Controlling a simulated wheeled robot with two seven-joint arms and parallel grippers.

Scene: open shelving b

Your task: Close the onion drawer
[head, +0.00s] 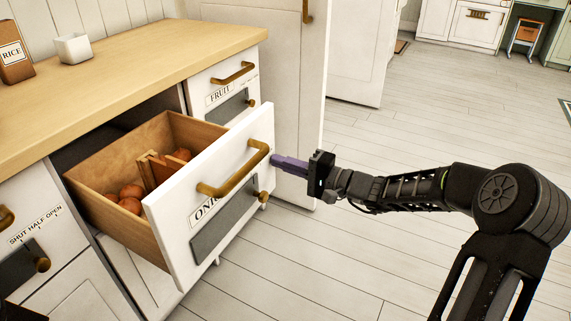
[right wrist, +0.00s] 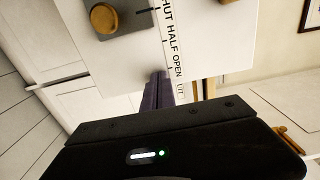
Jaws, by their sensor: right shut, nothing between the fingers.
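The onion drawer (head: 183,262) is pulled well out of the wooden-topped cabinet. Its white front has a brass bar handle (head: 233,170), a partly hidden "ONI…" label and a dark panel with a brass knob. Onions (head: 130,198) lie inside behind a wooden divider. My right gripper (head: 275,159) is shut and empty. Its purple fingers point at the right end of the front, beside the handle; I cannot tell whether they touch. In the right wrist view the fingers (right wrist: 158,78) are before a white front lettered "SHUT HALF OPEN". My left gripper is not in view.
The fruit drawer (head: 222,90) beside it looks shut. A drawer lettered "SHUT HALF OPEN" (head: 36,232) is at the left. A rice box (head: 14,55) and white cup (head: 73,48) stand on the counter (head: 150,65). The plank floor (head: 440,115) at right is clear.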

